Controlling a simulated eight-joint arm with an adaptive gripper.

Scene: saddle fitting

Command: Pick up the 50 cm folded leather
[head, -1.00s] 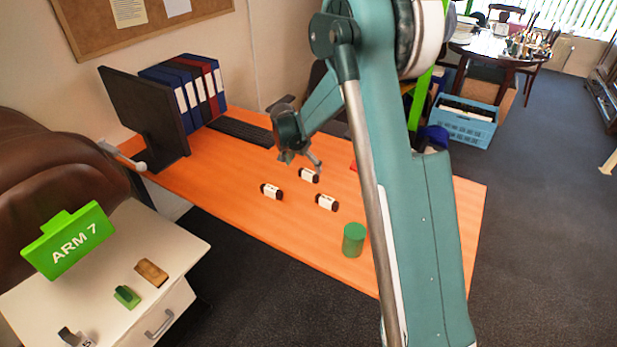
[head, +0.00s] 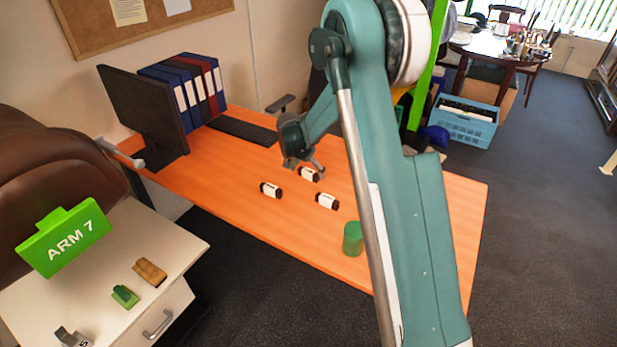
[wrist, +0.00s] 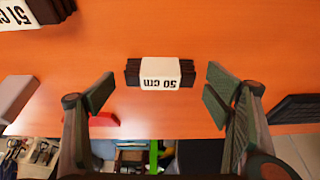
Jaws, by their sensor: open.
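The 50 cm folded leather (wrist: 160,73) is a dark brown bundle with a white band marked "50 cm", lying on the orange table in the wrist view. My gripper (wrist: 158,90) is open, with one finger on each side of it and clear gaps between. The fingers are empty. In the head view my gripper (head: 304,165) is just above and beside a banded bundle (head: 309,175), partly hiding it. Its label is too small to read there.
Two similar bundles lie nearby in the head view, one to the left (head: 271,190) and one nearer (head: 327,201). A bundle marked "51 cm" (wrist: 20,14) shows in the wrist view. A green cylinder (head: 352,240) stands near the table's front edge.

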